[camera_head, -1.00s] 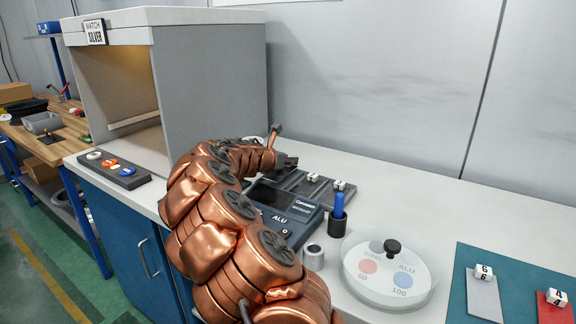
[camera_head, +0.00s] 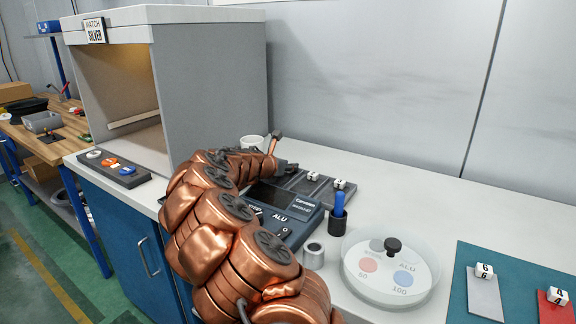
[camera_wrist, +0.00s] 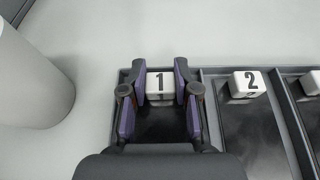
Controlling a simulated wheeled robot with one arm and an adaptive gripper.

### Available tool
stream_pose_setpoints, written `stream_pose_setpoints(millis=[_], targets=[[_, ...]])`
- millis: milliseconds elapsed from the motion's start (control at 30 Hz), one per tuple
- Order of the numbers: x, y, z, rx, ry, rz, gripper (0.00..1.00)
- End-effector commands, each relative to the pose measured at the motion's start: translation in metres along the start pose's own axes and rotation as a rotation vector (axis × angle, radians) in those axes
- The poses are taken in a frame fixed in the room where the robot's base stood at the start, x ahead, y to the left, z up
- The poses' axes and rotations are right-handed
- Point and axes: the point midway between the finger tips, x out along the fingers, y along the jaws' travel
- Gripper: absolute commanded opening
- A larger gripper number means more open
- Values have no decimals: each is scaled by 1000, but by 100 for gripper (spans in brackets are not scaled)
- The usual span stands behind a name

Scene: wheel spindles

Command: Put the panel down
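My gripper (camera_wrist: 158,108) is open in the wrist view, its two fingers spread along the sides of the first slot of a dark rack (camera_wrist: 203,105). A white cube marked 1 (camera_wrist: 160,82) sits at the far end of that slot. A dark surface (camera_wrist: 158,125) lies between the fingers; I cannot tell whether it is a panel or the slot floor. No panel shows clamped between the fingertips. In the head view my gripper (camera_head: 288,167) is at the left end of the rack (camera_head: 318,190), partly hidden by my arm.
A white cup (camera_head: 252,142) stands close left of the rack. A teal mat (camera_head: 520,262) bears a grey panel (camera_head: 484,295) and a red panel (camera_head: 553,310).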

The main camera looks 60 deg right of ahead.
Motion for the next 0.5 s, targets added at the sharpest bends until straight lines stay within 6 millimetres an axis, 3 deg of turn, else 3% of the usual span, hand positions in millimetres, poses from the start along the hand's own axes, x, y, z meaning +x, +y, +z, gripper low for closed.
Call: stream_pose_setpoints(millis=[233, 500], targets=[[0, 0, 0, 0, 0, 0, 55], [0, 0, 1, 0, 0, 0, 55]])
